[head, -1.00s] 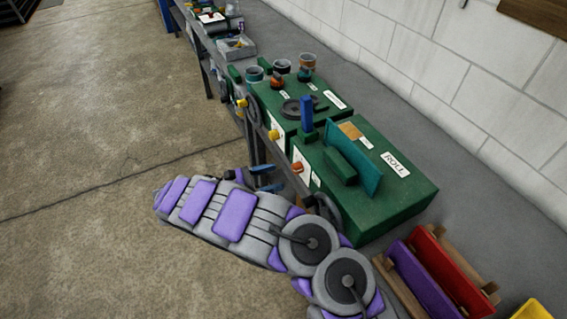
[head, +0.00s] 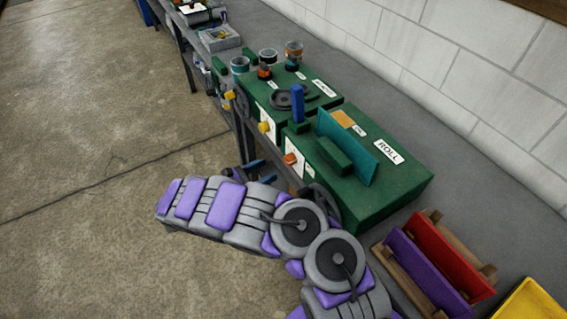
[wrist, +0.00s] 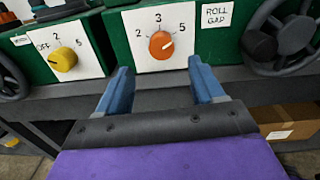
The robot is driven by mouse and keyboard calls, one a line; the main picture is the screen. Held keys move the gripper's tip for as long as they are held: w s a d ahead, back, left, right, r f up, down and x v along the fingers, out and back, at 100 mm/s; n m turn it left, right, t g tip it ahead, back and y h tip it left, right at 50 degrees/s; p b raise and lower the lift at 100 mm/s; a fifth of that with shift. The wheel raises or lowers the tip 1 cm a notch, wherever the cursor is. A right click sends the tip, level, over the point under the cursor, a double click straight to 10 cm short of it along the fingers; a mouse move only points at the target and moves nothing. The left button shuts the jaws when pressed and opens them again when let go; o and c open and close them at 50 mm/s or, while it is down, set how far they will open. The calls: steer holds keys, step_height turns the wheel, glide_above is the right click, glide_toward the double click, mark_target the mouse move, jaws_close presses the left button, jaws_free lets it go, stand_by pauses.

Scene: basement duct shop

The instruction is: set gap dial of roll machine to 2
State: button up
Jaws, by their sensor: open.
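The roll machine (head: 400,200) is a green box labelled ROLL on the bench. Its orange gap dial (head: 290,159) is on the front face and also shows in the wrist view (wrist: 161,45). The dial sits on a white plate marked 2, 3 and 5, beside a ROLL GAP label (wrist: 217,14). Its pale pointer mark seems to face right, toward the 5 side. My gripper (wrist: 160,72) is open and empty, its blue fingers below and either side of the dial, apart from it. In the head view my gripper (head: 250,172) is partly hidden by my arm.
A yellow dial (wrist: 63,59) marked OFF, 2 and 5 is left of the orange one. A dark handwheel (wrist: 285,38) is close on the right. A red bin (head: 450,260) and a purple bin (head: 425,275) stand right of the machine. Floor left of the bench is clear.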

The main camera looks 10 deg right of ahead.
mark_target(286, 161)
steer(key=b+x, duration=0.1)
steer(key=x, duration=0.7)
steer(key=shift+s+d, duration=0.1)
steer(key=shift+d, duration=0.05)
steer(key=shift+a, duration=0.25)
steer(key=shift+c, duration=0.6)
steer(key=shift+d, duration=0.15)
steer(key=c, duration=0.4)
steer(key=shift+r, duration=0.1)
steer(key=c, duration=0.5)
